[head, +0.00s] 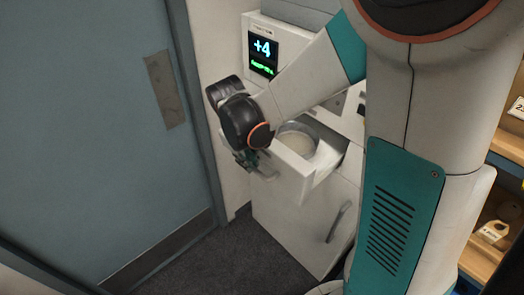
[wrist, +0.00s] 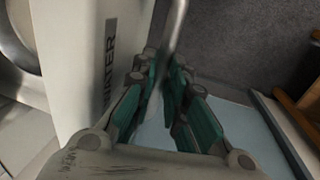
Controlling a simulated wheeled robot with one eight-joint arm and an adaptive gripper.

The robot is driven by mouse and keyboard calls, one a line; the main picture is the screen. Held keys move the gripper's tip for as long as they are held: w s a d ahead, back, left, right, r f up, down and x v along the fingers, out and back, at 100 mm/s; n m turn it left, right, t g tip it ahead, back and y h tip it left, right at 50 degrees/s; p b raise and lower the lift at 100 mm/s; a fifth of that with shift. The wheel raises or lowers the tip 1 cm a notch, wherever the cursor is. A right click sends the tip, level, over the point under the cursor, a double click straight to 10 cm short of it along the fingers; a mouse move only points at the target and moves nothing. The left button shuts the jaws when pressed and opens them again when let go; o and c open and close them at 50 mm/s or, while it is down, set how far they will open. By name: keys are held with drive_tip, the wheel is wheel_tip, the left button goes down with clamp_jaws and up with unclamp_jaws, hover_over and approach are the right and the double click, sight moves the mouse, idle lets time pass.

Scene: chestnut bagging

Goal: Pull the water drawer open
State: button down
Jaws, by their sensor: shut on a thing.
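The water drawer (head: 287,174) juts out from the white cabinet in the head view, open, with a round pale vessel (head: 301,136) inside. In the wrist view its white front (wrist: 72,62) carries the dark letters "WATER", partly hidden by my gripper. Its grey bar handle (wrist: 176,22) runs between the fingers. My gripper (wrist: 165,68) is shut on this handle, just off the drawer front. In the head view my gripper (head: 247,160) is small at the drawer's outer left side, and my wrist hides part of it.
A lit display (head: 263,55) reading "+4" is on the cabinet above. A closed cabinet door (head: 305,215) with a curved handle (head: 338,221) is below the drawer. A blue-grey door (head: 85,120) stands at left. Dark floor (head: 225,262) is clear in front. Wooden shelves (head: 507,205) are at right.

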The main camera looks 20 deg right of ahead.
drive_tip(key=shift+s+a, duration=0.25)
drive_tip(key=shift+a, duration=0.4)
drive_tip(key=shift+s+a, duration=0.2)
drive_tip(key=shift+a, duration=0.45)
drive_tip(key=c, duration=1.6)
unclamp_jaws()
drive_tip(key=shift+r, duration=0.1)
wheel_tip(320, 180, up, 12)
drive_tip(key=a, duration=0.2)
drive_tip(key=shift+s+f, duration=0.2)
drive_tip(key=shift+s, duration=0.25)
drive_tip(key=shift+a, duration=0.15)
